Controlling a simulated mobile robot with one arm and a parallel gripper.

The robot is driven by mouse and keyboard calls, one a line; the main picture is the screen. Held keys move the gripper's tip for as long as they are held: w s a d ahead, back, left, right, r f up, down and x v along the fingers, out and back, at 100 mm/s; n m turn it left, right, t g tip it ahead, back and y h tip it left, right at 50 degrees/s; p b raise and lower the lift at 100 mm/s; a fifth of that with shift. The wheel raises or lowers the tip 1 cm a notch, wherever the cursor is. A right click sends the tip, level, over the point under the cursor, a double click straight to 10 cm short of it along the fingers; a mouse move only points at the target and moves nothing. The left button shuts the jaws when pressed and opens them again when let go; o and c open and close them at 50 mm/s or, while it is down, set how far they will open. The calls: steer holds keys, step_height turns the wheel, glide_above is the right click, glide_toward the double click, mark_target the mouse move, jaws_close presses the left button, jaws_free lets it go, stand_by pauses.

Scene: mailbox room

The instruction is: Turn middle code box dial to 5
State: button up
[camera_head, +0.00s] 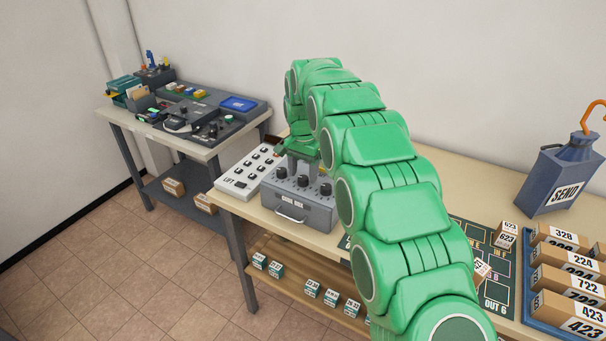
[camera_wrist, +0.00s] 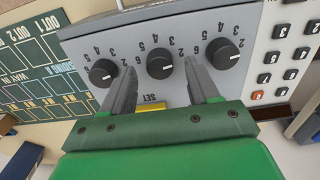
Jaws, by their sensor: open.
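The grey code box (camera_head: 300,212) stands at the front of the long table, with three black dials on top. In the wrist view the box appears upside down, its middle dial (camera_wrist: 159,64) between a left dial (camera_wrist: 103,73) and a right dial (camera_wrist: 222,53). Numbers ring each dial; the middle dial's exact setting is too small to read. A yellow SET button (camera_wrist: 150,106) is partly hidden by my gripper. My gripper (camera_wrist: 160,70) is open, its fingers on either side of the middle dial. In the head view my gripper (camera_head: 302,163) is above the box; contact cannot be told.
A white LIFT keypad (camera_head: 248,170) stands close to the box's left. A dark green OUT board (camera_head: 497,290), numbered parcels (camera_head: 567,258) and a blue SEND container (camera_head: 562,175) are right. Another equipment table (camera_head: 200,150) is at left.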

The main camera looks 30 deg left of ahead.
steer(key=shift+f, duration=0.65)
steer(key=shift+c, duration=0.2)
steer(key=c, duration=1)
